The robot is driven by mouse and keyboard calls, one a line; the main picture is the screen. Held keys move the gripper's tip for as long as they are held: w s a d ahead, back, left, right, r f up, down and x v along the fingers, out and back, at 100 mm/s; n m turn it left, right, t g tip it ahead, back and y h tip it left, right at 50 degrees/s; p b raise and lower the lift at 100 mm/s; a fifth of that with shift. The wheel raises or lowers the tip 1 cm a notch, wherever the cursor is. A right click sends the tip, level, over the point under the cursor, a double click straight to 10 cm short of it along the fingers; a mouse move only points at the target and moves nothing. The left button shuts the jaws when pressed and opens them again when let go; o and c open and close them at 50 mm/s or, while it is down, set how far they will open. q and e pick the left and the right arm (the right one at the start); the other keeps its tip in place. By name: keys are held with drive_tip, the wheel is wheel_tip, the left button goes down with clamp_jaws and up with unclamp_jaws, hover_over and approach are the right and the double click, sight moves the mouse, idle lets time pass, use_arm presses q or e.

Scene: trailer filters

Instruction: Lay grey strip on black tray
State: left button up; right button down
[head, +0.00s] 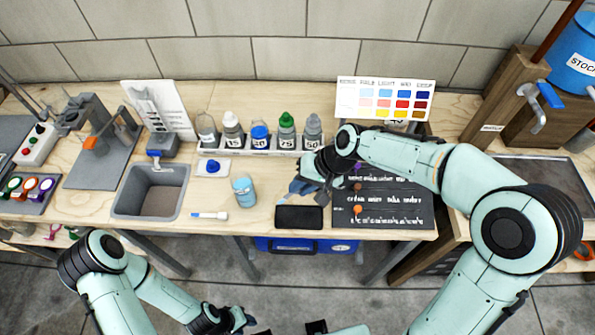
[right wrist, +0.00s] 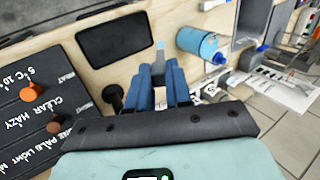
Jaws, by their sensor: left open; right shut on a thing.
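The black tray (head: 299,217) lies flat and empty at the front edge of the wooden bench. It also shows in the right wrist view (right wrist: 112,40). My right gripper (head: 297,188) is above the bench, just behind the tray in the head view. In the right wrist view its blue fingers (right wrist: 162,84) are shut on a small grey strip (right wrist: 160,54), whose tip sticks out between them, beside the tray and not over it. My left gripper (head: 240,318) is low at the bottom of the head view, in front of the bench, open and partly cut off.
A black board with orange knobs (head: 395,205) lies right of the tray. Several dropper bottles (head: 259,136) and a colour chart (head: 385,99) stand behind.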

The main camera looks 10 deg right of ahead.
use_arm(q)
drive_tip(key=s+f+b, duration=0.1)
drive_tip(key=f, duration=0.1)
drive_tip(key=s+f+b, duration=0.2)
drive_tip(key=shift+f, duration=0.15)
use_arm(e)
drive_tip(key=f, duration=0.4)
drive_tip(key=s+f, duration=0.1)
drive_tip(key=shift+f, duration=0.4)
drive_tip(key=shift+c, duration=2.4)
unclamp_jaws()
drive_tip(key=shift+r, duration=0.1)
use_arm(q)
drive_tip(key=w+r+p, duration=0.3)
drive_tip(key=r+p, duration=0.1)
drive_tip(key=r, duration=0.1)
drive_tip(key=shift+w+r, duration=0.2)
drive_tip(key=shift+r, duration=0.15)
use_arm(e)
wheel_tip(320, 180, up, 8)
